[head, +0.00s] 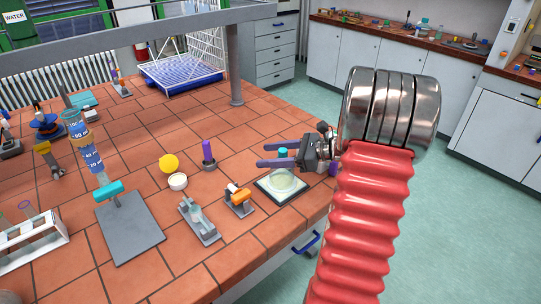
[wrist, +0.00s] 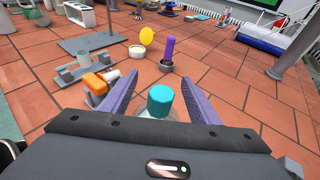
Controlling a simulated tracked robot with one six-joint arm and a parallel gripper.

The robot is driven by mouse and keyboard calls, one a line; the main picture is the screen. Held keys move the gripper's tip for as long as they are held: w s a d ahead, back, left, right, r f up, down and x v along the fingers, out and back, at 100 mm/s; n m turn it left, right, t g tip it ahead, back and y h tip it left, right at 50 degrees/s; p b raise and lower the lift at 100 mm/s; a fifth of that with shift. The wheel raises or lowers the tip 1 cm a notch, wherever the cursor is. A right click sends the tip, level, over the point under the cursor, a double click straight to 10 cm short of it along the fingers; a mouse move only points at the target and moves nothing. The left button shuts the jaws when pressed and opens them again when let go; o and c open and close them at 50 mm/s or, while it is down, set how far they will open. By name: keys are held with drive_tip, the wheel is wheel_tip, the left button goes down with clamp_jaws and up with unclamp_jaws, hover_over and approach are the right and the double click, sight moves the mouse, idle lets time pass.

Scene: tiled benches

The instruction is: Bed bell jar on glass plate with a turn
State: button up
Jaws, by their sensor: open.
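The clear bell jar (head: 283,181) with a teal knob stands at the glass plate (head: 263,187), a pale square with a dark edge near the bench's right edge. I cannot tell how closely its rim meets the plate. My gripper (head: 262,155) has its purple fingers apart at the height of the knob. In the wrist view the teal knob (wrist: 160,101) shows between the fingers of my gripper (wrist: 161,78), with a gap on each side. The jar's body is mostly hidden there behind the gripper housing.
An orange-topped device (head: 238,197) and a grey clamp-like fixture (head: 198,220) stand left of the plate. A purple cylinder (head: 208,151), a white dish (head: 178,182) and a yellow disc (head: 169,163) stand farther back. The tiles behind the plate are mostly clear.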

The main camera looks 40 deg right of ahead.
drive_tip(key=shift+n+y, duration=0.3)
drive_tip(key=n+g, duration=0.1)
drive_tip(key=g+y, duration=0.1)
drive_tip(key=n+y, duration=0.1)
drive_tip(key=shift+s+a+n+g, duration=0.3)
drive_tip(key=shift+g, duration=0.1)
drive_tip(key=shift+s+a+n+g+y, duration=0.15)
drive_tip(key=shift+s+n+g+y, duration=0.1)
drive_tip(key=shift+n+g+y, duration=0.55)
drive_tip(key=shift+s+a+n+g+y, duration=0.2)
drive_tip(key=shift+n+g+y, duration=0.3)
drive_tip(key=shift+n+g, duration=0.55)
drive_tip(key=shift+c, duration=0.7)
clamp_jaws()
drive_tip(key=c, duration=0.8)
unclamp_jaws()
clamp_jaws()
drive_tip(key=shift+m, duration=0.25)
